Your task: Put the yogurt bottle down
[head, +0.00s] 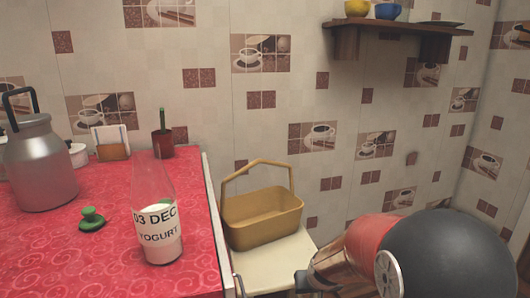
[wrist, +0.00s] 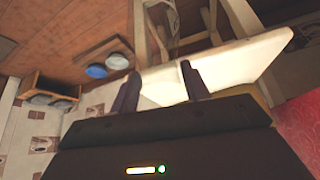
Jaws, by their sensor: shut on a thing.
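The yogurt bottle (head: 158,222) is clear glass with a white filling low down and a label reading "03 DEC YOGURT". It stands upright on the red counter (head: 105,262), near its right edge. My gripper (wrist: 158,88) is well to the right of the bottle and apart from it; my arm shows at the lower right of the head view. In the wrist view the two dark fingers stand apart, with the pale stool top behind them. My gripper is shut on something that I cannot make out. The bottle is not visible in the wrist view.
A yellow basket (head: 262,217) stands on a pale stool (head: 272,266) right of the counter. A metal can (head: 40,168), a green-knobbed object (head: 92,220), a napkin holder (head: 112,145) and a brown cup (head: 162,144) are on the counter. A shelf (head: 392,38) hangs above.

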